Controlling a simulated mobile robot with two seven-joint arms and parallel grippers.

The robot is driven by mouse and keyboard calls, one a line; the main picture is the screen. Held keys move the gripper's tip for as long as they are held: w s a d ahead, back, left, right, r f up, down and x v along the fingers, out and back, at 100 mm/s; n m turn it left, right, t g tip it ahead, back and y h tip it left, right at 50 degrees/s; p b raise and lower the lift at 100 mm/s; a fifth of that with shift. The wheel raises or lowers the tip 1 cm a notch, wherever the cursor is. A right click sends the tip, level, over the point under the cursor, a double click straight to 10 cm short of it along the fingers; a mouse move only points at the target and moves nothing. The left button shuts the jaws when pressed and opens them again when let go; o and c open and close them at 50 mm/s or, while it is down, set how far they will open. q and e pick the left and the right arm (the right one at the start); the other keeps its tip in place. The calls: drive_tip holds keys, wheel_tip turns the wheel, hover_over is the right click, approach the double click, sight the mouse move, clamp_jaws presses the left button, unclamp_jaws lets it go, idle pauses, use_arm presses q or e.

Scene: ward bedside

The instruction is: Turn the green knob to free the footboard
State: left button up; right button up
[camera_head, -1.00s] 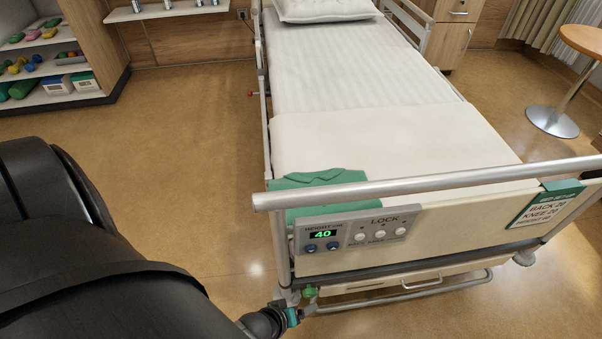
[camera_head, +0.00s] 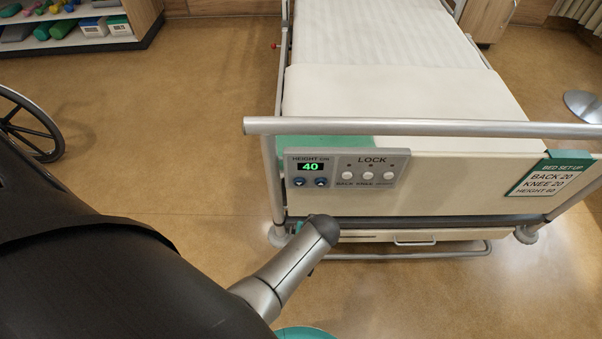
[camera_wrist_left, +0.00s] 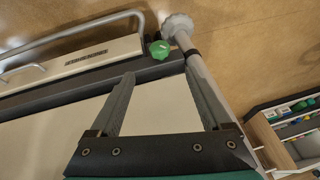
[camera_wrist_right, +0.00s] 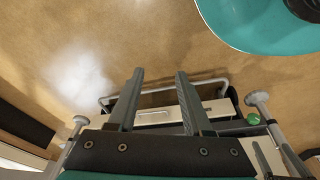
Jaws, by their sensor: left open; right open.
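The green knob (camera_wrist_left: 160,49) sits at the footboard's lower edge near a corner post in the left wrist view. It also shows in the right wrist view (camera_wrist_right: 253,118), right of my fingers. In the head view my arm covers that corner, leaving only a bit of green. My left gripper (camera_wrist_left: 160,77) is open and empty, its fingertips short of the knob and apart from it. My right gripper (camera_wrist_right: 159,74) is open and empty. The cream footboard (camera_head: 430,198) stands upright at the bed's end under a grey rail. Neither gripper shows in the head view.
A control panel (camera_head: 340,169) on the footboard reads 40, with LOCK buttons beside it. A set-up card (camera_head: 550,175) hangs at the right. A wheelchair wheel (camera_head: 28,125) stands at the left, and shelves (camera_head: 85,35) behind. The floor left of the bed is clear.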

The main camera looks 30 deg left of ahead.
drive_tip(key=w+r+t+b, duration=0.1)
drive_tip(key=w+r+b, duration=0.15)
drive_tip(key=r, duration=0.35)
drive_tip(key=w+r+t+b, duration=0.1)
drive_tip(key=r+b, duration=0.3)
drive_tip(key=r, duration=0.2)
use_arm(q)
drive_tip(key=shift+b+x, duration=1.4)
drive_tip(key=shift+x, duration=4.85)
drive_tip(key=shift+w+a+f+b, duration=0.1)
drive_tip(key=shift+a+f+b, duration=0.05)
drive_tip(key=shift+f+b, duration=0.2)
use_arm(e)
drive_tip(key=w+a+r+t+y, duration=0.1)
drive_tip(key=w+a+t+y, duration=0.2)
drive_tip(key=w+a+t, duration=0.2)
drive_tip(key=shift+w+a+r+t, duration=0.2)
drive_tip(key=shift+a+t, duration=0.3)
drive_tip(key=shift+a, duration=0.85)
use_arm(q)
clamp_jaws()
use_arm(e)
drive_tip(key=shift+n, duration=0.3)
